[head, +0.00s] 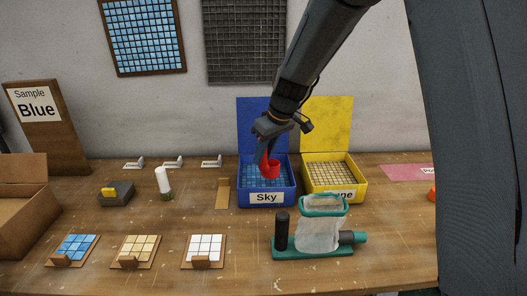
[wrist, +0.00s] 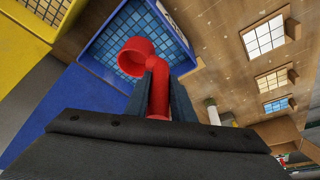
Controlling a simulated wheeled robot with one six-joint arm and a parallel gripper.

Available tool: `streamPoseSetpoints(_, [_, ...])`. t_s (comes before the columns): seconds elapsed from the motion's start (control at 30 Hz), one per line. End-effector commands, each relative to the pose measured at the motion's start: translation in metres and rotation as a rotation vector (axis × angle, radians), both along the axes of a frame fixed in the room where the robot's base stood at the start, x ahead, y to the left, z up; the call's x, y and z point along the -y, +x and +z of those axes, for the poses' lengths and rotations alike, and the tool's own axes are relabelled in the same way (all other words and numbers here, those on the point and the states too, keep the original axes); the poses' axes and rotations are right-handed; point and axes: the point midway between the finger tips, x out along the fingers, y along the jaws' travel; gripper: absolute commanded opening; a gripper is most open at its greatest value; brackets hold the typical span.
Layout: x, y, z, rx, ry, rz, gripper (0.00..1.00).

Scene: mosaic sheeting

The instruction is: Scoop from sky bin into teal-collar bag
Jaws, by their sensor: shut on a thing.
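My gripper (head: 268,150) is shut on a red scoop (head: 271,170). The scoop is over the blue bin labelled Sky (head: 265,198), which holds a grid of blue tiles (head: 262,176). I cannot tell whether the scoop holds tiles or touches those in the bin. A clear bag with a teal collar (head: 324,206) stands upright on a teal base (head: 313,252), to the front right of the bin.
A yellow bin (head: 335,185) with cream tiles stands close to the right of the Sky bin. A white bottle (head: 164,182) and a grey block (head: 117,193) stand to the left. Tile samples (head: 204,250) line the front left. A cardboard box (head: 22,210) is at the far left.

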Motion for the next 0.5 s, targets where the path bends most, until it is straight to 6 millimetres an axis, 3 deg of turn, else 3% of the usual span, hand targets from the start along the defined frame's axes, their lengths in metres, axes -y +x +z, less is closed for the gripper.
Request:
streamPoseSetpoints(0.2, [0.000,0.001,-0.022,0.000,0.000,0.001,0.00])
streamPoseSetpoints(0.5, [0.000,0.001,-0.038,0.001,0.000,0.001,0.00])
